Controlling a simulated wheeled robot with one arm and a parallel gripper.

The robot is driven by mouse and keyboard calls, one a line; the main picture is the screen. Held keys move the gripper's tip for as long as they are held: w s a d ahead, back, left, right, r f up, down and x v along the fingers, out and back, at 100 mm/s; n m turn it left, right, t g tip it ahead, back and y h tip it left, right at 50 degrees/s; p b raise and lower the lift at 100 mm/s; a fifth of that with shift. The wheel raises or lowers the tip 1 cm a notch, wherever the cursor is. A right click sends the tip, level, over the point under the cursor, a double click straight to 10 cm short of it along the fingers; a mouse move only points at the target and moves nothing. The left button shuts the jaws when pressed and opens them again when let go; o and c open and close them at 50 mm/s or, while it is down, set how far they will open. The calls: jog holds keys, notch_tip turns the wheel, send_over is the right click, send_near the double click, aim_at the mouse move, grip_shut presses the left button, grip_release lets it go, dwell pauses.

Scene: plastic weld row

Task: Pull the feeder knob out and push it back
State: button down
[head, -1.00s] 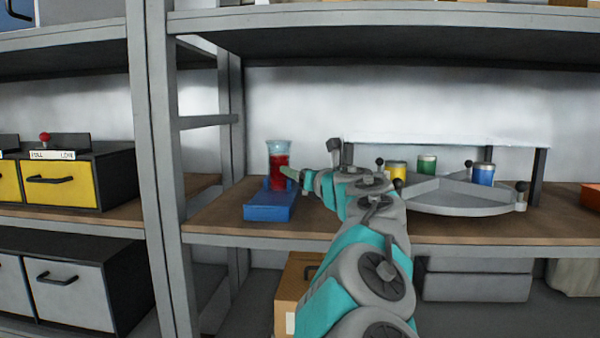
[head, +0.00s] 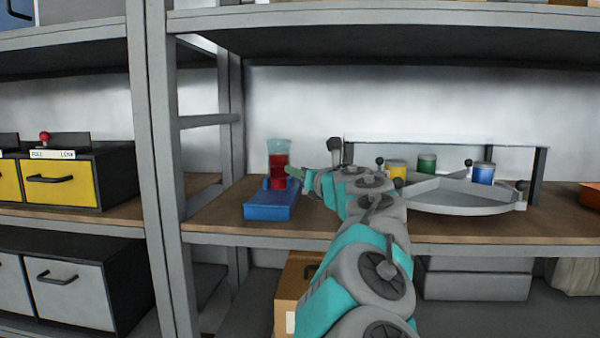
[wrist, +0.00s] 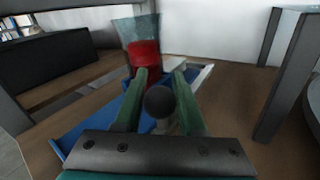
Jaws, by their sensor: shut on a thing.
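The feeder has a blue base (head: 270,205), a red body (head: 278,172) and a clear cup on top (head: 279,146). It stands upright on the wooden shelf, and its red body also shows in the wrist view (wrist: 145,55). The dark round feeder knob (wrist: 159,101) sits between the green fingers of my gripper (wrist: 160,84), in front of the red body. My gripper is shut on the knob. In the head view my gripper (head: 299,174) is at the right side of the feeder, and the knob is hidden there.
A grey divided tray (head: 450,205) with yellow, green and blue cups stands to the right, near a raised clear shelf on dark legs (head: 542,178). A shelf post (head: 165,170) stands left of the feeder. Wood in front of the feeder is narrow.

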jog(key=shift+s, duration=0.1)
dwell(0.7)
jog(key=shift+s+a+b, duration=0.15)
jog(key=shift+s+b, duration=1.2)
jog(key=shift+s, duration=2.45)
jog(key=c, duration=0.5)
grip_release()
jog(key=shift+s, duration=0.1)
